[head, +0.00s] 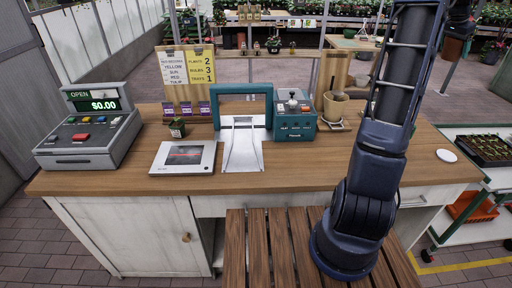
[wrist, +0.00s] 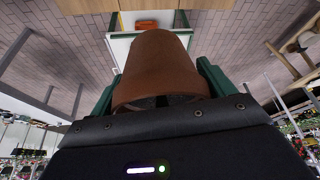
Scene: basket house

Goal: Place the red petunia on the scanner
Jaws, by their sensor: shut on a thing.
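In the wrist view, my gripper (wrist: 160,82) has its green fingers on either side of a terracotta pot (wrist: 158,62) and is shut on it. I see only the pot's plain side; no petals show, so the flower is hidden. The scanner (head: 184,157) looks to be the flat white square with a dark window and a red line. It lies on the wooden counter (head: 330,176), left of centre in the head view. My arm rises at the right of the head view, and I cannot clearly make out my gripper there.
A small potted plant (head: 177,128) stands just behind the scanner. The cash register (head: 88,135) is to its left, and a teal-framed device (head: 242,140) to its right. A teal box with a knob (head: 294,117) and a brown pot (head: 336,106) stand farther right. The scanner's top looks clear.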

